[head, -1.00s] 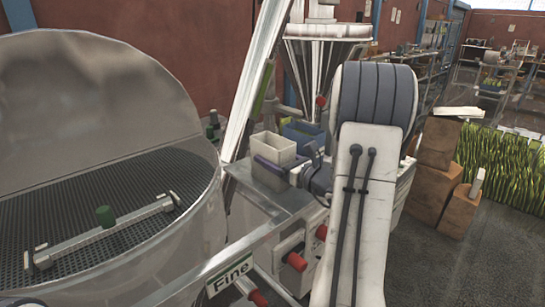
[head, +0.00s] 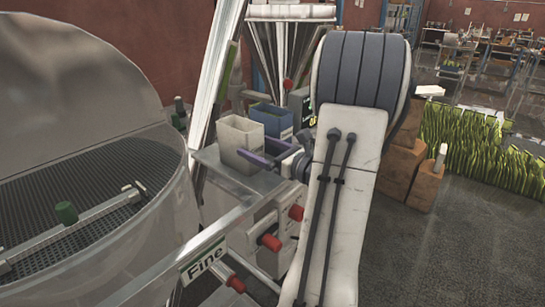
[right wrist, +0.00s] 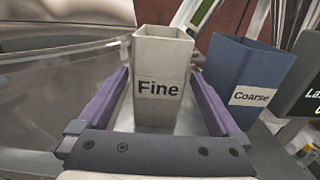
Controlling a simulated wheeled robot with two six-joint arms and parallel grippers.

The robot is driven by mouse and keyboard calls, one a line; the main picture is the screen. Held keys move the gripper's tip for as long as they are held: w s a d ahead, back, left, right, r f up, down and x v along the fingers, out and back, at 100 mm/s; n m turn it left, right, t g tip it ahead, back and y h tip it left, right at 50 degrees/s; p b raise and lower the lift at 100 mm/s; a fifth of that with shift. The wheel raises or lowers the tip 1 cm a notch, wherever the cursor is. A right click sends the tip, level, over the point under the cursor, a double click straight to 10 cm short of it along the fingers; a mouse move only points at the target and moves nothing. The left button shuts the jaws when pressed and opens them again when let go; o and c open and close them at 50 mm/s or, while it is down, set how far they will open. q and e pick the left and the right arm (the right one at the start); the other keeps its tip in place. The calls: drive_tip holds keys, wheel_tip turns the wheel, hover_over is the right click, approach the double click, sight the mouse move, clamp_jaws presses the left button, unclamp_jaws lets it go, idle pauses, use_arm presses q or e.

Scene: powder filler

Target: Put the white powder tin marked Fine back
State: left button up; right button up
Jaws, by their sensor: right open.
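The white powder tin marked Fine (head: 240,140) stands upright on the grey metal shelf (head: 212,172) of the machine. In the right wrist view the tin (right wrist: 163,60) shows its Fine label squarely, at the centre. My right gripper (head: 268,158) is open, just right of the tin in the head view. In the right wrist view its purple jaws (right wrist: 158,98) lie left and right of the tin's lower part, with gaps visible at both sides. The tin's foot is partly hidden by the gripper in that view. My left gripper is not in view.
A blue tin marked Coarse (right wrist: 243,75) stands close beside the white tin; it also shows in the head view (head: 271,120). A Fine sign (head: 204,258) hangs on the front rail. A large round sieve drum (head: 85,190) is at left. Cardboard boxes (head: 408,165) stand at right.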

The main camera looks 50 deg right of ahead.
drive_tip(key=shift+s+d, duration=0.15)
drive_tip(key=shift+s, duration=2.5)
drive_tip(key=shift+b, duration=0.3)
